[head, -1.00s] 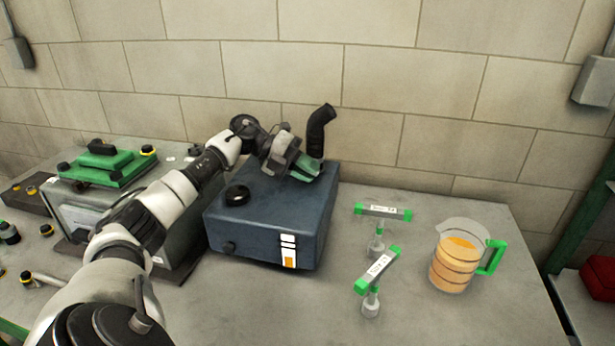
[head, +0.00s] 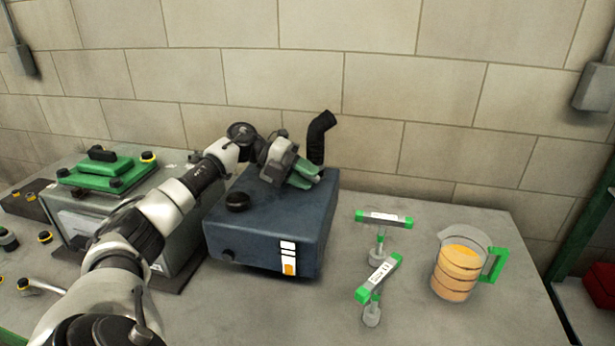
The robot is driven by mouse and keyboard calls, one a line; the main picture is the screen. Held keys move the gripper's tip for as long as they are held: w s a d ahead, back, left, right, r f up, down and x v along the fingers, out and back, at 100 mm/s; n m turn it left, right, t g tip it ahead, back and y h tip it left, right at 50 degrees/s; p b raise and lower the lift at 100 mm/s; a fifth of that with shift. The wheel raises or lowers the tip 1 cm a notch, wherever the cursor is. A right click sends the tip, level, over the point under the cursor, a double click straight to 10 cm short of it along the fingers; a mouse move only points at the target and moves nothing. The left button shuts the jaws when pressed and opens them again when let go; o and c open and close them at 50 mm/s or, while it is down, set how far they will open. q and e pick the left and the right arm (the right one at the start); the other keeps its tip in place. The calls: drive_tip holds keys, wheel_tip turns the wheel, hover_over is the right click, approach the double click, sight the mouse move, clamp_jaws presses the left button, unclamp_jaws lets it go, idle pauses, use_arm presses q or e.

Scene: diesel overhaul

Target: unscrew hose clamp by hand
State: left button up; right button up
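My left gripper (head: 306,174) is over the back right of the dark blue box (head: 265,225), its fingertips at the foot of a black bent hose (head: 319,138). The hose rises from the box's back right corner and leans right at its top. No hose clamp can be made out; the gripper covers the hose's base. Two finger parts show with a gap between them, but I cannot tell whether they hold anything. My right gripper is not in view.
Two green-ended T-shaped tools (head: 384,219) (head: 379,278) stand on the grey table (head: 450,325). A jug of amber liquid (head: 457,268) stands to their right. A grey unit with a green cover (head: 105,172) stands left of the box. A block wall is close behind.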

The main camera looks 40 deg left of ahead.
use_arm(q)
drive_tip(key=b+v, duration=0.2)
drive_tip(key=v, duration=0.7)
drive_tip(key=shift+s+a+r, duration=0.25)
drive_tip(key=shift+a, duration=0.2)
